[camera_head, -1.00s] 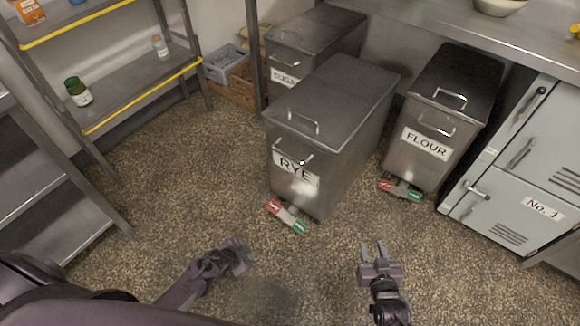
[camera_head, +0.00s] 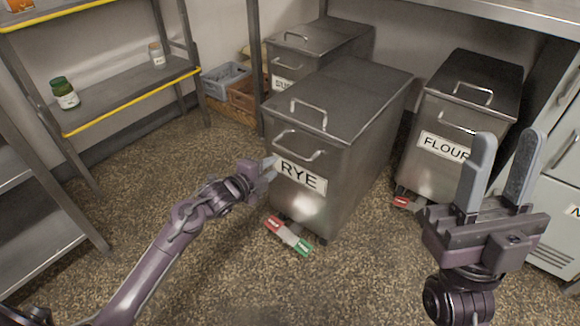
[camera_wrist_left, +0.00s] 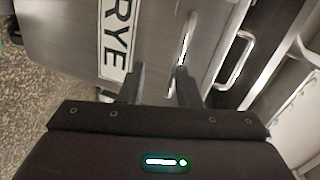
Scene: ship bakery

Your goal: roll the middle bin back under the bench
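The middle bin is the steel RYE bin (camera_head: 345,130), standing pulled out ahead of the SUGAR bin and the FLOUR bin. It has a lid handle, a front handle (camera_head: 298,148) and a red and green pedal (camera_head: 288,236) at its foot. My left gripper (camera_head: 272,168) is at its front face, just left of the RYE label. In the left wrist view the fingers (camera_wrist_left: 160,85) are apart, with the front handle (camera_wrist_left: 186,42) near the right finger; I cannot tell whether they touch. My right gripper (camera_head: 500,170) is open and empty, raised in front of the FLOUR bin.
The SUGAR bin (camera_head: 300,50) stands behind left, the FLOUR bin (camera_head: 465,105) to the right, by a grey locker (camera_head: 560,190). A bench (camera_head: 480,15) runs above at the back. Shelves (camera_head: 120,95) stand left. Floor at front left is clear.

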